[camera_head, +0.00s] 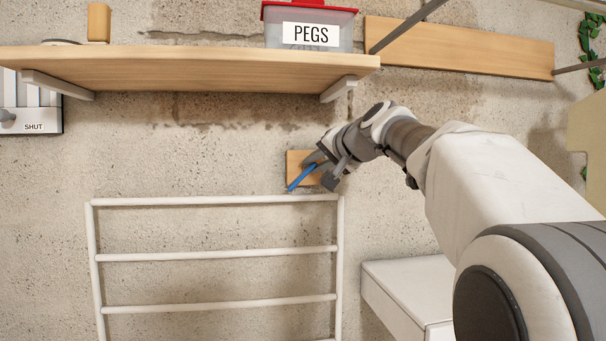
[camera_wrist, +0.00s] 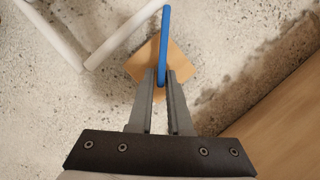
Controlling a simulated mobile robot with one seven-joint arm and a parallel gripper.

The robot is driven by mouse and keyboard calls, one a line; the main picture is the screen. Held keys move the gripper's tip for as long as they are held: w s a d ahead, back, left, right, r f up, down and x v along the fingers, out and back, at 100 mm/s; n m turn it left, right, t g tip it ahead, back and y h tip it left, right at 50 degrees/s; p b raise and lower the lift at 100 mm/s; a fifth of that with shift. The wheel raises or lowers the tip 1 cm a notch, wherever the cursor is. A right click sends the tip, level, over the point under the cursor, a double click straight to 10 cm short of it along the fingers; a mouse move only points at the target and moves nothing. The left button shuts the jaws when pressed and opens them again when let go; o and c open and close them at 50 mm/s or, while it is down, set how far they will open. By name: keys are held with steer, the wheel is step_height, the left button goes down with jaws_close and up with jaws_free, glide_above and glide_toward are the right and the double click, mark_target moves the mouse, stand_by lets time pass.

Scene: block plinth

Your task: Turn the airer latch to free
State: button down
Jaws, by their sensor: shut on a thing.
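The airer latch is a blue bar (camera_head: 301,177) on a small wooden block (camera_head: 296,161) fixed to the wall. In the head view the bar slants down to the left, its lower end close to the top rail of the white airer (camera_head: 215,200). In the wrist view the blue bar (camera_wrist: 165,40) crosses the block (camera_wrist: 179,62) and runs back between the fingers. My gripper (camera_head: 326,172) is shut on the bar near its inner end; the fingers also show in the wrist view (camera_wrist: 162,84). The bar's pivot is hidden by the fingers.
A wooden shelf (camera_head: 190,68) on brackets runs above the latch, with a box labelled PEGS (camera_head: 308,32) on it. A second slanted board (camera_head: 460,48) is at upper right. A white unit (camera_head: 405,290) stands at lower right. A panel marked SHUT (camera_head: 35,118) is at far left.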

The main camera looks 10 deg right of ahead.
steer(key=shift+d+f+m+t+y+b, duration=0.1)
steer(key=shift+f+m+t+y+b, duration=0.25)
steer(key=shift+m+b, duration=0.85)
steer(key=shift+d+f+m+t+y+b, duration=0.15)
steer(key=shift+m+t+y+b, duration=0.35)
steer(key=shift+m+b, duration=0.65)
steer(key=shift+f+m+t+y+b, duration=0.25)
steer(key=shift+m+y+b, duration=0.3)
steer(key=shift+m+b, duration=0.65)
steer(key=c, duration=1)
jaws_free()
steer(key=shift+o, duration=0.2)
steer(key=shift+s, duration=0.1)
steer(key=b+v, duration=0.2)
steer(key=v, duration=1.5)
steer(key=shift+s, duration=0.15)
